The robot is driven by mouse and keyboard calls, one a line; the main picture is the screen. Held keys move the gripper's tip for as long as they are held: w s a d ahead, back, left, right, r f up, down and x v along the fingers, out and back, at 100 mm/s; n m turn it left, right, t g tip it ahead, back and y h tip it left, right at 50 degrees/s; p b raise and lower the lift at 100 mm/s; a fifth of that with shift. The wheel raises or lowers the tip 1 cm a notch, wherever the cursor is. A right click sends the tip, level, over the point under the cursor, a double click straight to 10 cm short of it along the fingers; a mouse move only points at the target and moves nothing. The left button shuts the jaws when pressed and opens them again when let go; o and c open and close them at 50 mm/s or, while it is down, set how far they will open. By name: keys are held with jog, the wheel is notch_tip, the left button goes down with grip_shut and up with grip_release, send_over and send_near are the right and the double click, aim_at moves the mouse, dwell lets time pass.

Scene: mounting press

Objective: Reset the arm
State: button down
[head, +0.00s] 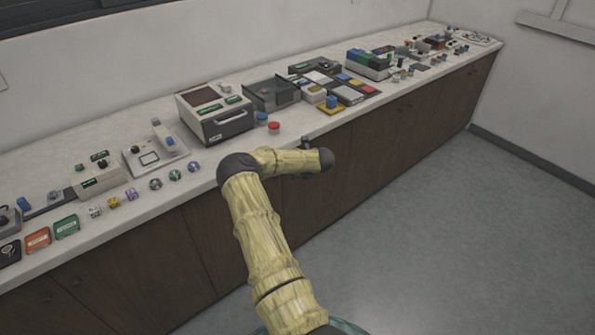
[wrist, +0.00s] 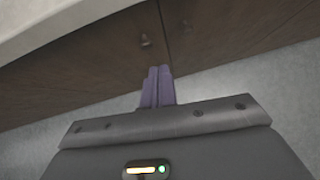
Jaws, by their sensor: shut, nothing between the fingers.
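My arm (head: 262,235) reaches from the bottom of the head view up toward the counter and bends to the right, with its end in front of the counter's edge. In the head view the gripper's fingers cannot be made out clearly. In the wrist view my gripper (wrist: 158,84) shows two purple fingers pressed together with nothing between them. They point toward the dark wooden cabinet front (wrist: 110,78) and touch nothing that I can see.
A long white counter (head: 150,105) carries several devices, including a white press-like box (head: 215,112), a red button (head: 274,127) and a blue button (head: 262,118). Small discs and coloured boxes line the front edge at left. Grey floor (head: 430,220) lies open at right.

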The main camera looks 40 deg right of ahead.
jog(key=shift+d+r, duration=0.1)
dwell(0.5)
notch_tip(320, 180, up, 9)
jog(key=w+a+m+t+h+p, duration=0.1)
jog(key=a+m+h, duration=0.15)
jog(key=m, duration=0.65)
jog(key=s+a+r+m+g+h+p, duration=0.1)
jog(key=s+a+r+m+h+p, duration=0.1)
jog(key=a+r+m, duration=0.65)
jog(key=s+a+r+m+g+y, duration=0.2)
jog(key=s+a+m, duration=0.3)
jog(key=a, duration=0.6)
jog(key=s+a+r+m+g+y+p, duration=0.1)
jog(key=s+a+r+m+g+y, duration=0.1)
jog(key=s+a+m, duration=0.4)
jog(key=s+a+r+m+g+y+p, duration=0.1)
jog(key=s+a+m, duration=0.4)
jog(key=s+a, duration=0.6)
jog(key=a+r+g+y, duration=0.1)
jog(key=a, duration=0.3)
jog(key=shift+s+a, duration=0.25)
jog(key=shift+a, duration=0.15)
jog(key=shift+m, duration=0.25)
